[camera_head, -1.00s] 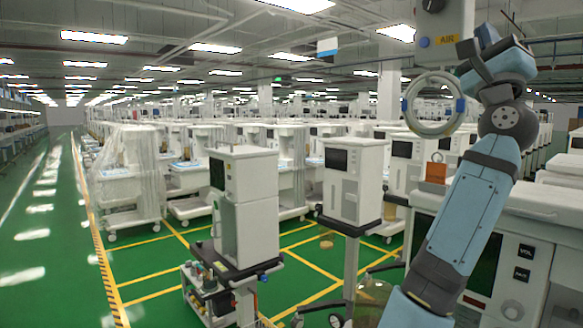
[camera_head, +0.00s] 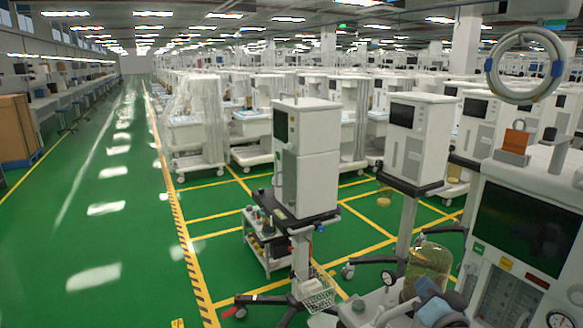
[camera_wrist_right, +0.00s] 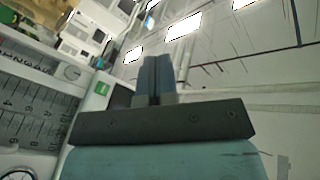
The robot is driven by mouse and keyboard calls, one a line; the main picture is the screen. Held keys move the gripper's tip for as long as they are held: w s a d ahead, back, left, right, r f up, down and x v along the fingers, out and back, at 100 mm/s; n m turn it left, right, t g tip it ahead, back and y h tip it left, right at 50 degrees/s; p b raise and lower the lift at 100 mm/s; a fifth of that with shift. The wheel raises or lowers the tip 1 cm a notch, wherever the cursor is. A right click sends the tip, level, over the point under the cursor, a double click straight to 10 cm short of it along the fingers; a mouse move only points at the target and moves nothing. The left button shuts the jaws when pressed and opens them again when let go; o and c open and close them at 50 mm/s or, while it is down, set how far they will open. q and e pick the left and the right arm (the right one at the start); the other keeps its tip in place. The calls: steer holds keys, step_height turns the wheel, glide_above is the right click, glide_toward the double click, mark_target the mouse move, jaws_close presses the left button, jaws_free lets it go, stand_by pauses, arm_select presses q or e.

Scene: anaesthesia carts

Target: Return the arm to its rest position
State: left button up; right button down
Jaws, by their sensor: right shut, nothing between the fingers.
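My right arm shows only as a small blue-grey part (camera_head: 437,306) at the bottom edge of the head view, low in front of the anaesthesia machine on the right. The rest of that arm is out of the picture. My left gripper is not in view.
The anaesthesia machine (camera_head: 524,226) with a dark screen stands close on the right. A white cart (camera_head: 307,172) on wheels stands in the middle, with another machine (camera_head: 413,142) behind it. Open green floor (camera_head: 100,235) lies to the left.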

steer(key=s+a+f+n+g, duration=0.2)
steer(key=s+a+f+n, duration=0.1)
steer(key=s+f, duration=0.6)
steer(key=s+a+f+n+g+y+p, duration=0.1)
steer(key=s+a+f+n+g, duration=0.2)
steer(key=s+f, duration=0.6)
steer(key=s+a+f+n+g+y, duration=0.1)
steer(key=s+a+f+n+g, duration=0.1)
steer(key=s+f, duration=0.7)
steer(key=shift+s+a+f+n+g+p, duration=0.3)
steer(key=shift+s+a+n, duration=0.2)
steer(key=shift+s, duration=0.4)
